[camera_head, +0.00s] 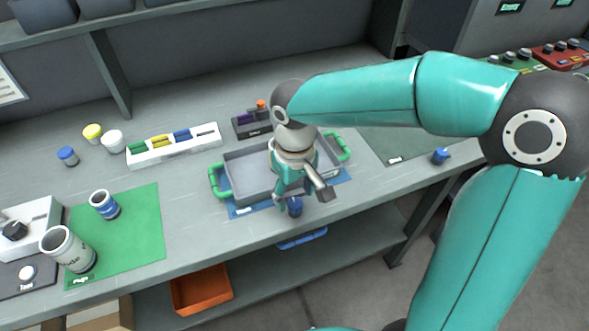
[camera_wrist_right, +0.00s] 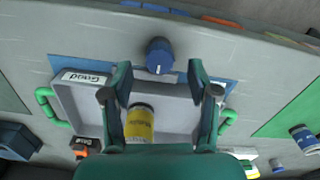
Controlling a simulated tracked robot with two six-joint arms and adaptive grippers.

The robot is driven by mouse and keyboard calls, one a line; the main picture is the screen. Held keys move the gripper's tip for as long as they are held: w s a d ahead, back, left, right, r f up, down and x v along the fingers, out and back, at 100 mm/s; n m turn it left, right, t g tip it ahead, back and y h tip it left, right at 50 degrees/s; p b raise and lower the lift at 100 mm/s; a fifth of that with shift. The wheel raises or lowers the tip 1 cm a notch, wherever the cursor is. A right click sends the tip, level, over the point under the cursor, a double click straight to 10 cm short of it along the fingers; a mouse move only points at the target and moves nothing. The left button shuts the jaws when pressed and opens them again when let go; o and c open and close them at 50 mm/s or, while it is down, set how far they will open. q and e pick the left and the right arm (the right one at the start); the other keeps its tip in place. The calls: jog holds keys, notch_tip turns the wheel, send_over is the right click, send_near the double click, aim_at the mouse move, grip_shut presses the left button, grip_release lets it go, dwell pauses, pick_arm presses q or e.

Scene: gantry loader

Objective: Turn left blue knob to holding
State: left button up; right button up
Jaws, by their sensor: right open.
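The left blue knob (camera_head: 295,207) sits at the front edge of the bench, in front of a grey tray (camera_head: 250,172) with green handles. My right gripper (camera_head: 303,196) is open, pointing down just above the knob and partly covering it. In the right wrist view the knob (camera_wrist_right: 160,53) lies beyond and between the two open fingertips (camera_wrist_right: 160,72), with a short white mark on it. No contact with the knob shows. Another blue knob (camera_head: 440,155) sits farther right along the bench edge. My left gripper is not in view.
The tray holds a yellow-labelled jar (camera_wrist_right: 140,122) and bears a "Good" label (camera_wrist_right: 85,77). A green mat (camera_head: 130,235) with cups is at left. A white rack (camera_head: 175,147) and a dark holder (camera_head: 250,125) stand behind. An orange bin (camera_head: 202,290) is below the bench.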

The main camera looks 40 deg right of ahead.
aim_at(295, 203)
notch_tip(295, 203, up, 10)
jog(key=shift+f, duration=0.2)
dwell(0.5)
